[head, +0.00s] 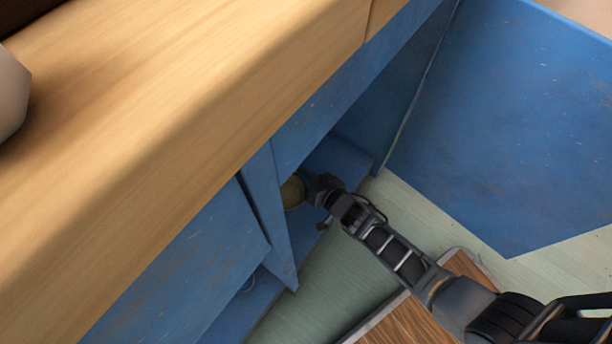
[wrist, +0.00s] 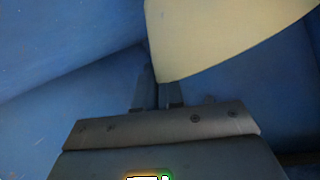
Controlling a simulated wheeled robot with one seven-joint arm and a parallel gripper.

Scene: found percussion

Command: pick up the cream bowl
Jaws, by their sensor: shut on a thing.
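The cream bowl (head: 292,193) shows in the head view inside a blue cabinet, partly hidden behind the cabinet's upright edge. My gripper (head: 314,187) reaches in from the right and is at the bowl's right side. In the wrist view the bowl (wrist: 220,35) fills the upper right, with its lower corner at the fingertips. My gripper (wrist: 158,88) has its fingers close together there, shut on the bowl's edge. The far side of the bowl is out of view.
The blue cabinet (head: 281,215) has uprights close on both sides of my arm. A wooden counter (head: 190,110) overhangs it. A large blue panel (head: 510,130) stands at the right. A wood-topped piece (head: 405,322) lies below my arm. Pale floor (head: 425,215) is bare between.

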